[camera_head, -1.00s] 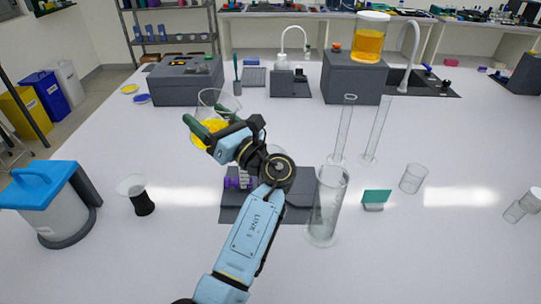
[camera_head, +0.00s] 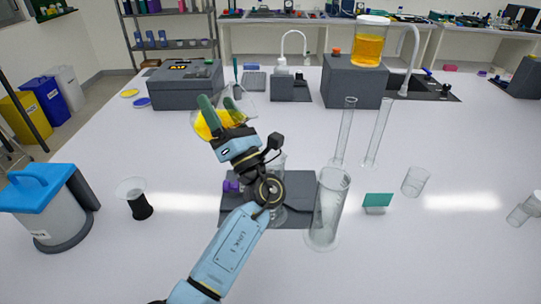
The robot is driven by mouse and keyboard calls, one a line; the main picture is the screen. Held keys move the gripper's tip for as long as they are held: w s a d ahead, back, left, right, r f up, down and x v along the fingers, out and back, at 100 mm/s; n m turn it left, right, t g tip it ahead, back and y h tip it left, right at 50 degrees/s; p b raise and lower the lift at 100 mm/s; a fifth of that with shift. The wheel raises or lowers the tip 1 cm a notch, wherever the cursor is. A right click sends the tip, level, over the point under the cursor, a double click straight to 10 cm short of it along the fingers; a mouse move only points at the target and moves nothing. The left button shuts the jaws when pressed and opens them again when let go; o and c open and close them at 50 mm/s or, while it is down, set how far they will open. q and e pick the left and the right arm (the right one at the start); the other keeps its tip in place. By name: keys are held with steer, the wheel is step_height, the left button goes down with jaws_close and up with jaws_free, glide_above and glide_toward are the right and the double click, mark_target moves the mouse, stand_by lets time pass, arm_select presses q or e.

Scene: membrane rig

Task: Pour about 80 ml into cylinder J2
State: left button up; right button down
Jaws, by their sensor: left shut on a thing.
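My left gripper (camera_head: 218,106), with green fingers, is shut on a clear glass vessel of yellow liquid (camera_head: 203,127). It holds the vessel above the table, behind and left of the wide clear cylinder (camera_head: 327,205). The fingers hide part of the vessel; its exact tilt is hard to tell. The wide cylinder stands upright and looks empty. Two slim clear cylinders, a left one (camera_head: 344,132) and a right one (camera_head: 378,132), stand behind it and look empty. No label J2 is readable, so I cannot tell which one it is. My right gripper is not in view.
A dark grey mat (camera_head: 300,183) lies under my left arm, with a purple item (camera_head: 231,186) on it. A blue-lidded bin (camera_head: 45,205) and a black-based funnel (camera_head: 136,198) are at left.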

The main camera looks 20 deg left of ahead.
arm_select(q)
steer(key=shift+d+f+m+t+h, duration=0.15)
steer(key=shift+m+t+h, duration=0.45)
steer(key=shift+m+t, duration=1.1)
steer(key=shift+m+t+p, duration=0.4)
steer(key=shift+m, duration=0.2)
steer(key=shift+d+r+m+t+h+p, duration=0.1)
steer(key=shift+r+m+t+h+p, duration=0.2)
steer(key=shift+m+t+h, duration=0.4)
steer(key=shift+d+r+m+t+h+p, duration=0.1)
steer(key=shift+r+m+t+h+p, duration=0.1)
steer(key=shift+m+t+h+p, duration=0.35)
